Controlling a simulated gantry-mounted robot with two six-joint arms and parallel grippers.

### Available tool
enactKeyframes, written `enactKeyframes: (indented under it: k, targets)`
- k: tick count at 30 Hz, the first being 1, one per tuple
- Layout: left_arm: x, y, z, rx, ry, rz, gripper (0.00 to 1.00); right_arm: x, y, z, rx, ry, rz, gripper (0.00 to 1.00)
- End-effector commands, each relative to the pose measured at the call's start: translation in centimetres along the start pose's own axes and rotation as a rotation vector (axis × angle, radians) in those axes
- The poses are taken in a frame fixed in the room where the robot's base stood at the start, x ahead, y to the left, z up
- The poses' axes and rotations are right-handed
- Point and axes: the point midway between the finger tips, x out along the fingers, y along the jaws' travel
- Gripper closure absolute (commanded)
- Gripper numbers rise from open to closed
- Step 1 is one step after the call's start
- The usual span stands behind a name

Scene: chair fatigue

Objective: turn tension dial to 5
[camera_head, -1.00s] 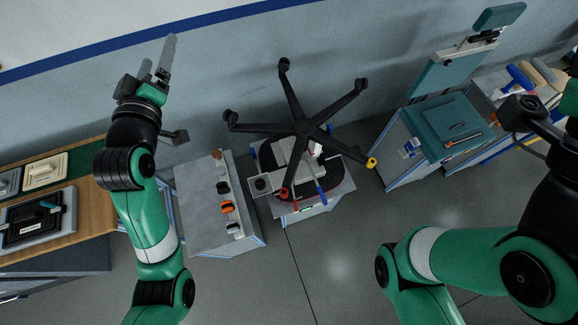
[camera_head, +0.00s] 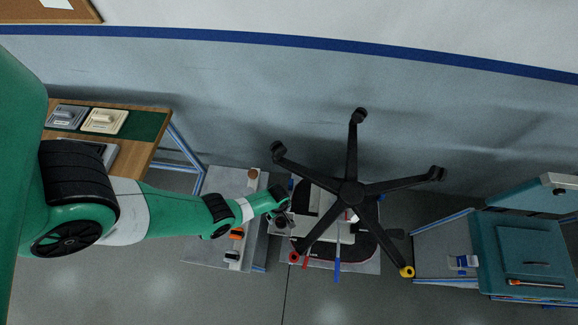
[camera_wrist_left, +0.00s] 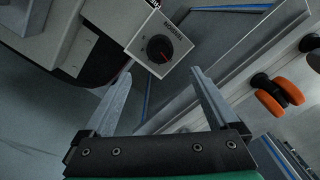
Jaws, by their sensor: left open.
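The tension dial (camera_wrist_left: 159,49) is a black round knob on a small pale box, with a red mark towards the lower right. My right gripper is not in view.
A grey cabinet (camera_head: 208,250) with several small parts, including an orange-wheeled castor (camera_wrist_left: 285,92), stands left of the chair. A red-tipped leg (camera_head: 294,257) and a yellow-tipped leg (camera_head: 407,272) stick out in front. A teal-topped bench (camera_head: 525,255) stands right.

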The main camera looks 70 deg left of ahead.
Motion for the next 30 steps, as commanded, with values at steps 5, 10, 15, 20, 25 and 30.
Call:
enactKeyframes:
  k: [5,10,15,20,25,30]
  targets:
    - [2.1,0.1,0.0,0.002,0.000,0.002,0.06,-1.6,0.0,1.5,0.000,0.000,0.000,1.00]
    - [5.9,0.2,0.0,0.003,0.000,0.002,0.06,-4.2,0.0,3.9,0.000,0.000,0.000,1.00]
    - [9.4,0.2,0.0,0.004,0.000,0.002,0.06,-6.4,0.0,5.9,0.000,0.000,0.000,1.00]
    - [11.2,0.3,0.0,0.004,0.000,0.003,0.06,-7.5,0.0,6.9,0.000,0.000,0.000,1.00]
    - [11.5,0.3,0.0,0.004,0.000,0.005,0.06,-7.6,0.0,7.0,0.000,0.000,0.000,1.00]
    - [11.4,0.3,0.0,0.004,0.000,0.005,0.06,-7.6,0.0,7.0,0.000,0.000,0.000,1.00]
